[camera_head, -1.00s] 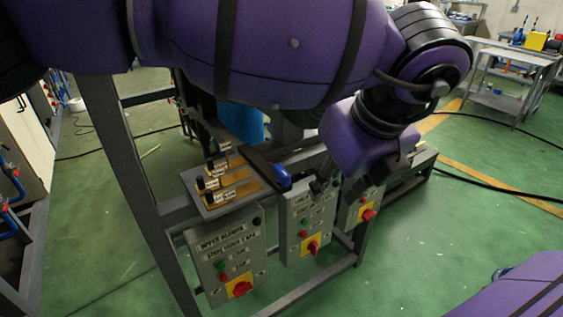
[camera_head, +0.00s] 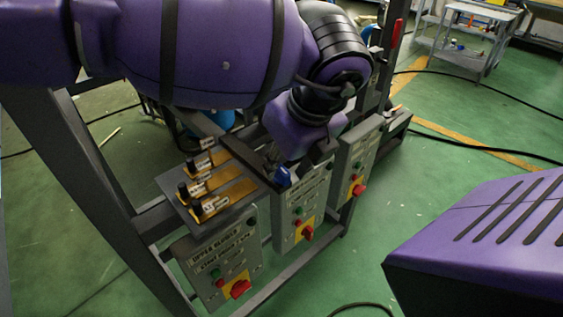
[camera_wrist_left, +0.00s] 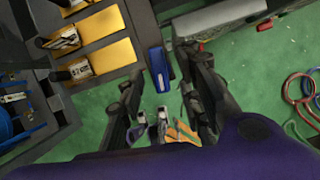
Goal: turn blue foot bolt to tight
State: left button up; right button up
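The blue foot bolt (camera_head: 283,177) shows as a small blue piece at the frame's inner edge, beside the middle control box. In the left wrist view the blue bolt (camera_wrist_left: 158,70) lies long and upright in the picture, between the lines of the two fingers. My left gripper (camera_head: 291,168) reaches down right at the bolt, with its fingertips partly hidden by the wrist. In the left wrist view the left gripper (camera_wrist_left: 162,75) has its dark fingers apart, with a gap to each side of the bolt; contact cannot be told. My right gripper is out of view.
Control boxes with red knobs (camera_head: 239,289) hang along the dark frame (camera_head: 75,175). Green floor (camera_head: 450,160) lies open to the right, crossed by cables.

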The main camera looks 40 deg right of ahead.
pick_arm(q)
jog(key=shift+x, duration=0.75)
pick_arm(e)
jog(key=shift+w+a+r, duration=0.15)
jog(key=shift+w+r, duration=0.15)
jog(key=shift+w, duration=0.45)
pick_arm(q)
jog(key=shift+w, duration=0.1)
jog(key=c, duration=0.8)
grip_shut()
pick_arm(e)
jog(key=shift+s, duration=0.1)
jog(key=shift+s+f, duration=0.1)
